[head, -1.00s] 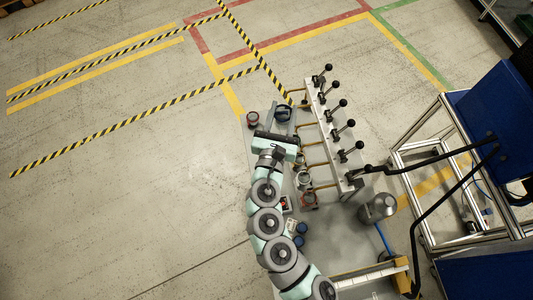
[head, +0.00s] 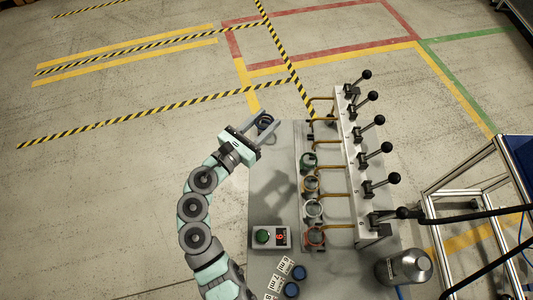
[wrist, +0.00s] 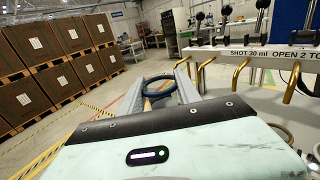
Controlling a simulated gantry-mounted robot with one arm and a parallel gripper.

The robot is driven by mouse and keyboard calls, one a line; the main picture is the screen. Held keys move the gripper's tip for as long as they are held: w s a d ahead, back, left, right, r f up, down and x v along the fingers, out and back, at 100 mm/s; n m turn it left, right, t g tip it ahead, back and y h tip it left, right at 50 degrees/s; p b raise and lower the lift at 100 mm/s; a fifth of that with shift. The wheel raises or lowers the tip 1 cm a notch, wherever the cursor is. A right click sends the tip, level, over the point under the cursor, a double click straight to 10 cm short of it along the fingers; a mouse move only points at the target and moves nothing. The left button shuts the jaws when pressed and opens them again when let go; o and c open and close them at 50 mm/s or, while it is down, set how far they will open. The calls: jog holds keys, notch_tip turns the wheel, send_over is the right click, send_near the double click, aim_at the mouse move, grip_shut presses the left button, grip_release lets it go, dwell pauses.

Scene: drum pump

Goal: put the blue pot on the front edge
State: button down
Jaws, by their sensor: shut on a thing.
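The blue pot (head: 265,121) is a small dark blue ring-shaped vessel. My gripper (head: 264,124) is shut on it, with one finger on each side, at the far left corner of the grey table (head: 272,190). In the wrist view the blue pot (wrist: 158,87) sits between the two grey fingers, its round rim showing. I cannot tell whether its base touches the table.
A control box (head: 271,238) and a metal flask (head: 403,267) are nearer.

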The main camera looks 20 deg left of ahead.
notch_tip(320, 180, down, 14)
jog(key=b, duration=0.3)
jog(key=shift+f+b, duration=0.25)
jog(key=shift+b, duration=0.05)
jog(key=shift+f, duration=0.2)
jog(key=c, duration=0.9)
grip_release()
jog(key=shift+o, duration=0.2)
jog(key=shift+r, duration=0.25)
jog(key=p+v, duration=0.1)
jog(key=v, duration=1.1)
